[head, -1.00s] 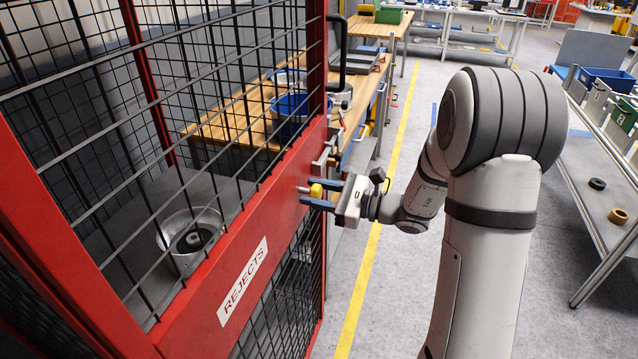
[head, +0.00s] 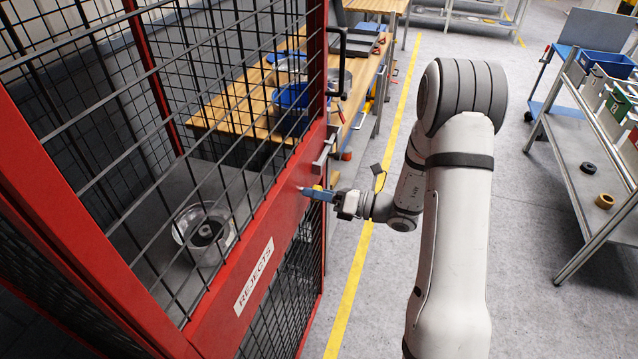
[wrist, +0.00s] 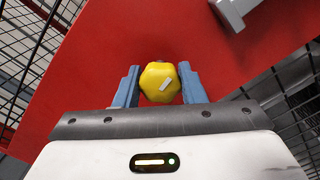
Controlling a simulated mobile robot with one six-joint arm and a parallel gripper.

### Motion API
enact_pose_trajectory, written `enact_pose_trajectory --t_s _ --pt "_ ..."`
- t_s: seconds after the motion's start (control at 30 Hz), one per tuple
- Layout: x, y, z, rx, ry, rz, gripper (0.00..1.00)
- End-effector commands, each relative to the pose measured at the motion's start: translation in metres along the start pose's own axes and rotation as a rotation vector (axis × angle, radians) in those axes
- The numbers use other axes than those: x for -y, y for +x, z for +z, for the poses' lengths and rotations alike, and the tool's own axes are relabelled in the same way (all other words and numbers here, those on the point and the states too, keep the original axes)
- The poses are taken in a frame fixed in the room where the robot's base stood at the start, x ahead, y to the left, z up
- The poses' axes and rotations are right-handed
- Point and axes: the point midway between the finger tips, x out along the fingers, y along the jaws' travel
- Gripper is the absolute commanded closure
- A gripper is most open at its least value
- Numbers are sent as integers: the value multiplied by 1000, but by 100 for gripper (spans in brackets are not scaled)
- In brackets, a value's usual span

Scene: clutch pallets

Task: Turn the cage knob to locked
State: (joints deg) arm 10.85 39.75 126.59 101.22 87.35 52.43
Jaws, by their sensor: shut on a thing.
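The cage knob is a yellow, many-sided knob (wrist: 160,82) with a short white mark, set on the red panel of the cage door. In the wrist view it sits between the two blue fingers of my gripper (wrist: 158,88), which is shut on it. The white mark lies slanted, from lower left to upper right. In the head view my gripper (head: 318,193) reaches the red door panel (head: 283,215) from the right, and its fingers hide most of the knob. I cannot read any locked or unlocked marking.
A grey metal handle (wrist: 235,10) is on the panel close to the knob. The mesh cage holds a round metal part (head: 205,232) on a grey surface. A REJECTS label (head: 253,277) is on the door. A wooden bench (head: 240,105) stands behind; a shelf rack (head: 590,160) is right.

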Motion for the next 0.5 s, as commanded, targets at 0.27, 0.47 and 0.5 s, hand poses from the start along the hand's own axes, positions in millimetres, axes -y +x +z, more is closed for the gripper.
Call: enact_pose_trajectory --t_s 0.27,0.47,0.5 --pt "-2 0 -2 -8 162 1 86" --pt "-1 0 -3 -8 219 0 86" --pt "-1 0 -4 -8 225 0 86"
